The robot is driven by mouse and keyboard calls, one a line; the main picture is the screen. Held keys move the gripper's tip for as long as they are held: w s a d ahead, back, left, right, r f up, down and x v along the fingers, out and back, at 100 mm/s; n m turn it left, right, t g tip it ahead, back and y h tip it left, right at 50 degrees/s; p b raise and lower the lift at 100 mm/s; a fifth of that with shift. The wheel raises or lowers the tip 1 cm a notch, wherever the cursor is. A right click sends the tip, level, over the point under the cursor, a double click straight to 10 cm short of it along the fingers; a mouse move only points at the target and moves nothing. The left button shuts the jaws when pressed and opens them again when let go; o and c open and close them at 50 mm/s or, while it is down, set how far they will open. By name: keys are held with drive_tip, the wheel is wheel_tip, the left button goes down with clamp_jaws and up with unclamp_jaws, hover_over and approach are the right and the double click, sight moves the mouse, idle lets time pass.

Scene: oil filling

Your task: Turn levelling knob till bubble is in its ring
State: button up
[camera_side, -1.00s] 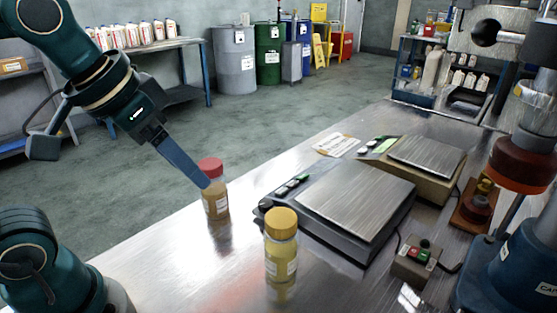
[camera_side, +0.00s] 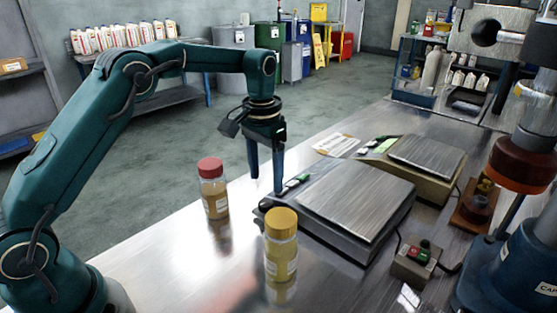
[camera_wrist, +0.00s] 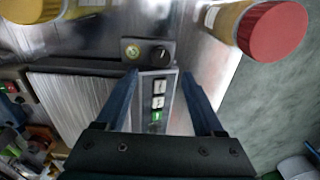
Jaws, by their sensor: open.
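The near scale (camera_side: 335,222) has a brushed steel plate and a dark front panel. Its black levelling knob (camera_wrist: 160,53) shows at the panel's end in the wrist view, and in the side view it is a small dark shape at the scale's left corner (camera_side: 265,204). A small round yellowish bubble level (camera_wrist: 132,51) sits beside the knob; the bubble's place in its ring is too small to tell. My gripper (camera_side: 266,185) is open and empty, pointing down over the panel. In the wrist view its fingertips (camera_wrist: 159,78) straddle the panel, short of the knob and not touching it.
A red-capped bottle (camera_side: 214,190) stands left of the scale and a yellow-capped bottle (camera_side: 281,250) stands in front of it. A second scale (camera_side: 430,165) is behind. A button box (camera_side: 414,262) and a press-like stand (camera_side: 520,250) are on the right.

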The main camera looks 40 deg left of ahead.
sight(265, 203)
drive_tip(key=shift+s+f, duration=0.2)
drive_tip(key=shift+f, duration=2.95)
clamp_jaws()
